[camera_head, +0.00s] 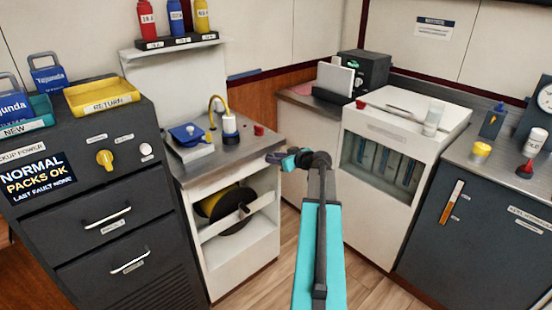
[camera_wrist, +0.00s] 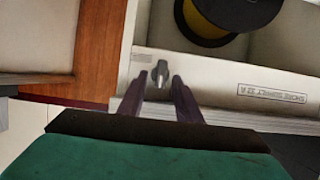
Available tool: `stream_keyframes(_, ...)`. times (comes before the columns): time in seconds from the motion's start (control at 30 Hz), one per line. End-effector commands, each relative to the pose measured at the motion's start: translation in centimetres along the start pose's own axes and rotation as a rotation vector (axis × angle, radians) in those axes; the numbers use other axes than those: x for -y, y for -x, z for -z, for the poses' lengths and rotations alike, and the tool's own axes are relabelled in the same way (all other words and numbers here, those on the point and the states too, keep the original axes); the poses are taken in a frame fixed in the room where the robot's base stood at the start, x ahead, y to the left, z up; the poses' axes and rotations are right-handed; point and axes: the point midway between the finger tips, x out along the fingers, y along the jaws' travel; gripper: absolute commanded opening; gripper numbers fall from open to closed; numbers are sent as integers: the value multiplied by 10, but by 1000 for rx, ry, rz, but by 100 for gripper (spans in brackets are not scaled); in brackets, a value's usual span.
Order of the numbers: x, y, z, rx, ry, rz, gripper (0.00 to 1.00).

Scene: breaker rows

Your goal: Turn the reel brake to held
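The white reel cabinet (camera_head: 262,249) stands left of centre, with a yellow and black reel (camera_head: 226,207) in its open front. In the wrist view the reel (camera_wrist: 238,12) is at the top. A small grey knob (camera_wrist: 161,73), which looks like the reel brake, sits on the white panel beside a small unreadable label. My gripper (camera_wrist: 159,82) is open, its two dark fingers apart and on either side of the knob in the picture. I cannot tell whether they touch it. In the head view my gripper (camera_head: 272,158) is at the cabinet's upper right corner; I cannot make out the knob there.
The cabinet's worktop holds a blue-topped box (camera_head: 187,135) and a yellow cable plug (camera_head: 229,124). A dark drawer cabinet (camera_head: 90,190) stands left. A white cabinet (camera_head: 400,135) with a glazed front stands right. Open floor (camera_head: 258,290) lies in front.

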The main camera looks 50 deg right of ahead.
Motion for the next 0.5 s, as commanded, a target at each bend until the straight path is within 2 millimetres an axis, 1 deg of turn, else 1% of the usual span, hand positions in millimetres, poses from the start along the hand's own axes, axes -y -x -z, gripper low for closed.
stream_keyframes(0.23, 0, 0, 0, 0, 0, 0, 31)
stream_keyframes(0.27, 0, 0, 0, 0, 0, 0, 28)
stream_keyframes(0.4, 0, 0, 0, 0, 0, 0, 4)
stream_keyframes(0.43, 0, 0, 0, 0, 1, 0, 0)
stream_keyframes(0.5, 0, 0, 0, 0, 1, 0, 0)
